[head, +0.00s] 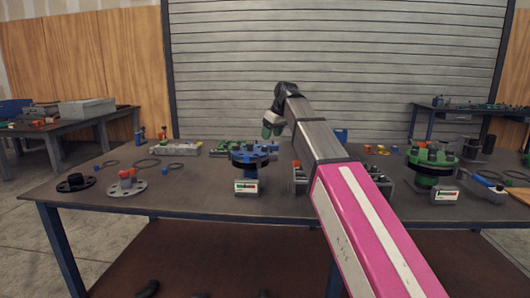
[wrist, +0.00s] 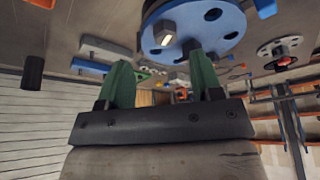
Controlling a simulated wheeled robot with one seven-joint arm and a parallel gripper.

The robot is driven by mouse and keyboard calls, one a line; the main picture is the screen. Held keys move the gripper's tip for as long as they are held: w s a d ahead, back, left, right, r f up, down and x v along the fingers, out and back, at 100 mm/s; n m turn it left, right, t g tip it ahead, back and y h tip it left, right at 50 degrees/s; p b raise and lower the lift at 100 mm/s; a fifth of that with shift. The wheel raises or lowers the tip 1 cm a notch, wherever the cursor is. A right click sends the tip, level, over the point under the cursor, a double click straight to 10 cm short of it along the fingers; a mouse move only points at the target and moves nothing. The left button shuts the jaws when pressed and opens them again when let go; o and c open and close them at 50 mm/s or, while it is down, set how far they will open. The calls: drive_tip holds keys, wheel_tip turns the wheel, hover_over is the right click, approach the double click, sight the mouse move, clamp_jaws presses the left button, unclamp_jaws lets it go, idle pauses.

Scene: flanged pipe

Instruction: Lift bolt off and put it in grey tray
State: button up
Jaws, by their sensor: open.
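The blue flange (head: 262,158) stands on the table left of my arm, with small dark bolt heads on top. In the wrist view the blue flange (wrist: 224,14) fills the top middle, with open holes. A bolt (wrist: 165,36) with a pale end face shows on it, just beyond my fingers. My gripper (head: 271,128) has green fingers and is above and behind the flange in the head view. In the wrist view my gripper (wrist: 162,78) is open, with nothing visible held between the fingers. I cannot tell for sure which container is the grey tray; my arm covers part of the table.
A green flanged pipe (head: 431,165) stands at the right. A grey display box (head: 247,187) is in front of the blue flange. A grey block with coloured pieces (head: 178,149) lies at the back left. A red-topped disc (head: 126,186) is at the front left. Bare table lies between.

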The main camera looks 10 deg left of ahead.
sight(266, 147)
drive_tip(key=shift+s+a+x, duration=0.1)
drive_tip(key=shift+x, duration=1.25)
drive_tip(key=shift+s+a+x, duration=0.1)
drive_tip(key=shift+x, duration=1.25)
drive_tip(key=c, duration=1.1)
